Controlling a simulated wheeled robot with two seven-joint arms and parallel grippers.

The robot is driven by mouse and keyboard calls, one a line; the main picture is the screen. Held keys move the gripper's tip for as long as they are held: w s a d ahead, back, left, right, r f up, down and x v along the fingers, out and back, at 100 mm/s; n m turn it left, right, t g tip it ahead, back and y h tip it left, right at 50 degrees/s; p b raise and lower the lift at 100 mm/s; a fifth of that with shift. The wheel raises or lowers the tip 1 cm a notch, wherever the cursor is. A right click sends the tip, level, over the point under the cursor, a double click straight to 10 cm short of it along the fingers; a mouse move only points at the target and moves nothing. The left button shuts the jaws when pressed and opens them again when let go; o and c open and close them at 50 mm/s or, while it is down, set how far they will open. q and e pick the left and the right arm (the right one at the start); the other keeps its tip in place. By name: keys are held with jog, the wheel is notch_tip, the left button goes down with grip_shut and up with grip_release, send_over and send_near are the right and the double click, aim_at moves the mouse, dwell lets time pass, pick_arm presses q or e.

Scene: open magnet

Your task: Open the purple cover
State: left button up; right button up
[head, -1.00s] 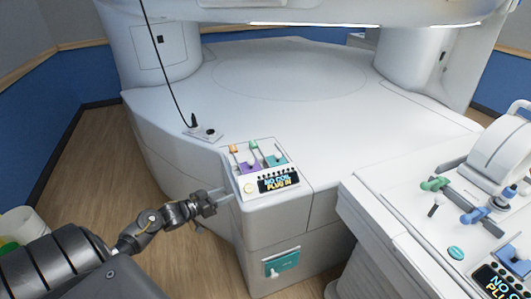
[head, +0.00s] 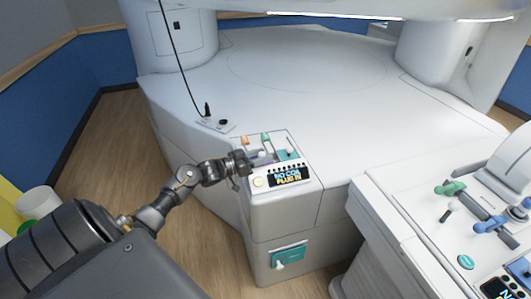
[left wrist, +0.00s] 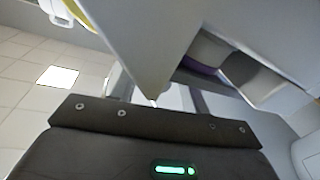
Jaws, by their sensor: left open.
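The purple cover (head: 260,156) is on the small control panel (head: 255,206) at the front corner of the white magnet base. My left gripper (head: 258,160) is at the panel's left side, with its fingers beside and partly in front of the cover. It is open, and I see nothing held in it. In the left wrist view a purple part (left wrist: 200,67) shows in a recess beyond the gripper's fingers (left wrist: 158,98). Whether the fingers touch the cover cannot be told. My right gripper is not in view.
An orange lever (head: 245,140), a green lever (head: 265,137) and a teal cover (head: 287,155) stand close by on the panel, behind its display (head: 287,176). A white console (head: 410,220) with handles is at right. A black cable hangs behind the panel.

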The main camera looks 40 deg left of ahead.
pick_arm(q)
jog(key=shift+x, duration=1.1)
grip_shut()
